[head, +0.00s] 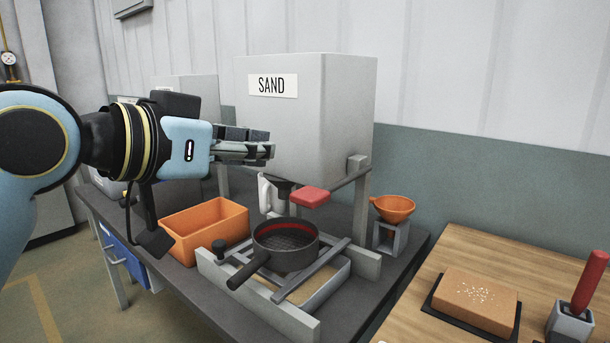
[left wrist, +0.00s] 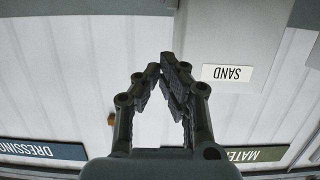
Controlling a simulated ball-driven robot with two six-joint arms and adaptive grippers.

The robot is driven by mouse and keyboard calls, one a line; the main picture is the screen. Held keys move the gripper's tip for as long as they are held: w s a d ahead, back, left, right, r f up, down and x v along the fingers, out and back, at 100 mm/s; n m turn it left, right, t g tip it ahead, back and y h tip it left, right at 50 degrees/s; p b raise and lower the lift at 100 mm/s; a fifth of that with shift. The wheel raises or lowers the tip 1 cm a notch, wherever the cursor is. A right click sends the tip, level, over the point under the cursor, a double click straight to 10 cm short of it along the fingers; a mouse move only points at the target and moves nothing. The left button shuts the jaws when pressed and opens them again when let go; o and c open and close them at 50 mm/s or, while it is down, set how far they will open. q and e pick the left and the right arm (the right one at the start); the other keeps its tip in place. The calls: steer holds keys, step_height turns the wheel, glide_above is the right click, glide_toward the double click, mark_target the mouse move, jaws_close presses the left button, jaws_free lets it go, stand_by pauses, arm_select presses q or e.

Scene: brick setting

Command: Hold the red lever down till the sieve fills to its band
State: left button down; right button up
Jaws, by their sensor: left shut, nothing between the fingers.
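The red lever (head: 310,196) sticks out below the front of the grey box labelled SAND (head: 315,120). The dark sieve (head: 286,246) rests under the spout on a grey rail frame, its handle pointing to the front left. A red band runs around its inner wall. Dark mesh shows inside, and I see no sand in it. My left gripper (head: 268,150) is shut and empty, in front of the SAND box, above and left of the lever and apart from it. In the left wrist view its fingertips (left wrist: 167,65) meet. My right gripper is not in view.
An orange bin (head: 205,228) stands left of the sieve. An orange funnel (head: 393,208) on a grey stand is at the right. A wooden table (head: 430,320) at the front right holds a brown block (head: 475,300) and a red-handled tool (head: 590,282). The SAND label (left wrist: 228,73) shows upside down in the wrist view.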

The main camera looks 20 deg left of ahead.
arm_select(q)
glide_above(305, 197)
step_height(305, 197, down, 2)
step_height(305, 197, down, 4)
steer(key=shift+r, duration=0.25)
steer(key=shift+f, duration=0.5)
step_height(305, 197, down, 8)
steer(key=t+h+b, duration=0.1)
steer(key=t+b, duration=0.2)
steer(key=b, duration=1.1)
steer(key=shift+s+r+t, duration=0.15)
steer(key=shift+s+t, duration=0.1)
steer(key=shift+t, duration=0.05)
